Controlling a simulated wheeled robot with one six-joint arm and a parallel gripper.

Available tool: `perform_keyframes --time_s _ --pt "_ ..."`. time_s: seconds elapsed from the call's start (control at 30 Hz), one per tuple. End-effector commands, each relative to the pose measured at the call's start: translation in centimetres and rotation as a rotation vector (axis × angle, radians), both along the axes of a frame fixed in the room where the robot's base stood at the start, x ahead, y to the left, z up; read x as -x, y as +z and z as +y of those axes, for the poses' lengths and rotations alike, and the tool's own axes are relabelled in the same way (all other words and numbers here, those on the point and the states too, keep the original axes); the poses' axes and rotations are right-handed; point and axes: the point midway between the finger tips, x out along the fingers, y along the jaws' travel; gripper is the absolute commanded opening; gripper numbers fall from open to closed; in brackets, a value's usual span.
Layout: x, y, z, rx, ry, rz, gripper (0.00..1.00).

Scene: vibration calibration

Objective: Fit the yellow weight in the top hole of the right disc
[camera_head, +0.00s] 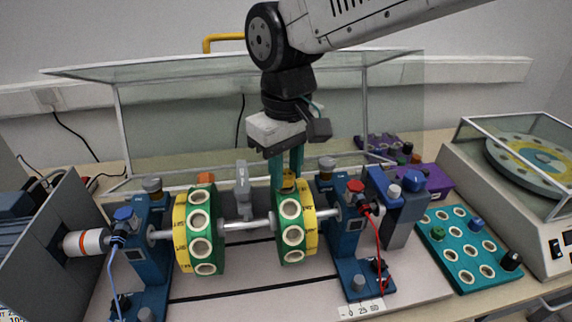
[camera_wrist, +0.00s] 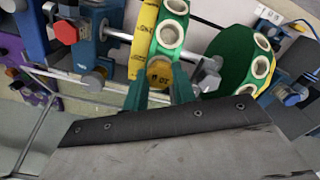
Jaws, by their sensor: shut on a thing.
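The right disc (camera_head: 280,246) is green with a yellow face and white-rimmed holes around its rim; it sits on a horizontal shaft. In the wrist view the same disc (camera_wrist: 151,41) is at the top middle. My gripper (camera_head: 287,178) points down over the disc's top, shut on the yellow weight (camera_head: 289,180). The wrist view shows the weight (camera_wrist: 159,72) between the fingertips (camera_wrist: 160,85), right at the disc's rim. The top hole is hidden by the weight and fingers, so I cannot tell whether the weight is inside it.
The left disc (camera_head: 186,237) is on the same shaft (camera_head: 246,226). Blue bearing stands (camera_head: 342,240) flank the discs. A teal tray (camera_head: 456,249) with a few weights lies at right. The clear raised cover (camera_head: 210,95) stands behind my arm.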

Motion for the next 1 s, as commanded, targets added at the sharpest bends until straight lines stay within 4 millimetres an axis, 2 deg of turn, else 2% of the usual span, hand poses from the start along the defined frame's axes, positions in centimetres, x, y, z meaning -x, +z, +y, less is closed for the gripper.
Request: perform_keyframes --time_s 0.73,0.77,0.8,0.83,1.0 --pt "0.0 -1.1 0.0 0.001 0.0 0.001 0.02" --pt "0.0 -1.1 0.0 0.001 0.0 0.001 0.35" --pt "0.0 -1.1 0.0 0.001 0.0 0.001 0.46" --pt "0.0 -1.0 0.0 0.001 0.0 0.001 0.52" --pt "0.0 -1.0 0.0 0.001 0.0 0.001 0.52"
